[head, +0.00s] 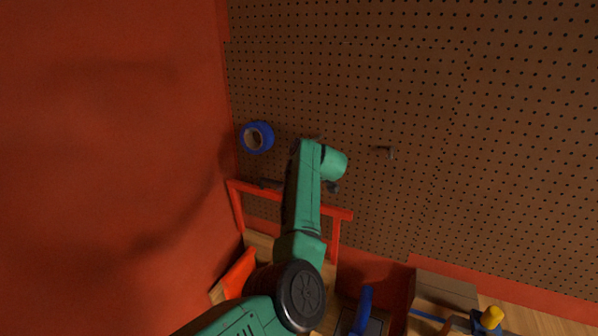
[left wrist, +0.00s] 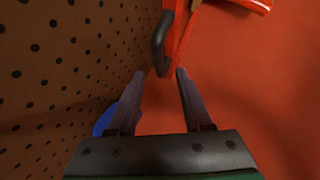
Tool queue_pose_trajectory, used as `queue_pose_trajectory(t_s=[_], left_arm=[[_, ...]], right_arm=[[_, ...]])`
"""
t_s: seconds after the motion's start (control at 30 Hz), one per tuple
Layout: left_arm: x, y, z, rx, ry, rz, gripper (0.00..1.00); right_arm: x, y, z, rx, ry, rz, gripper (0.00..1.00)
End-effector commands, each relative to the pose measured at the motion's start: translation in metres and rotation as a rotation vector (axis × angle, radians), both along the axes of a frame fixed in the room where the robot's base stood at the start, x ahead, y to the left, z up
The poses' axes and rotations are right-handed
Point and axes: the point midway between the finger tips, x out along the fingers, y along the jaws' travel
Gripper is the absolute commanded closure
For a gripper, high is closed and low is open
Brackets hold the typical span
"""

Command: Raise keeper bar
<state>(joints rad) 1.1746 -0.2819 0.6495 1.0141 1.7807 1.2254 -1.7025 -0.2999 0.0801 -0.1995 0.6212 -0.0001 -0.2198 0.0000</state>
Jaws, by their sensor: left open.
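The keeper bar appears to be the red bar (head: 275,197) across the red frame low on the pegboard. In the left wrist view a red bar (left wrist: 182,30) comes in from the top, with a dark hooked handle (left wrist: 160,45) beside it. My left gripper (left wrist: 160,72) is open, with the handle's lower end between or just beyond its fingertips. I see no grip on it. In the head view my forearm hides most of this gripper. A small dark piece shows left of the forearm, either fingertip or handle. My right gripper is not in view.
A blue ring-shaped roll (head: 257,137) hangs on the pegboard (head: 480,120) above the frame. A red wall (head: 110,150) closes off the left. A box (head: 445,288) and a yellow-topped tool (head: 491,317) are at lower right.

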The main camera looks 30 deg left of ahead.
Motion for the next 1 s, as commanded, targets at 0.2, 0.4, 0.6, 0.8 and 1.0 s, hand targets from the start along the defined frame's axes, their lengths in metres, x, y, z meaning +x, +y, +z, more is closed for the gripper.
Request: queue_pose_trajectory(t_s=[0.2,0.4,0.6,0.8,1.0], left_arm=[[-0.021,-0.042,0.03,0.002,-0.006,-0.002,0.5],[-0.028,-0.056,0.046,0.0,-0.004,-0.001,0.5],[-0.028,-0.057,0.047,0.0,-0.003,-0.002,0.5],[-0.028,-0.056,0.047,0.0,-0.004,-0.001,0.5],[-0.033,0.006,0.051,0.248,-0.169,0.098,0.5]], right_arm=[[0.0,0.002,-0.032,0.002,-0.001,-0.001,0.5],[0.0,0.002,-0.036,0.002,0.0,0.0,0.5],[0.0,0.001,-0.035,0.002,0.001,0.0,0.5],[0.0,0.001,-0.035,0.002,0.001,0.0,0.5],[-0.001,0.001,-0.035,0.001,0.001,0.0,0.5]])
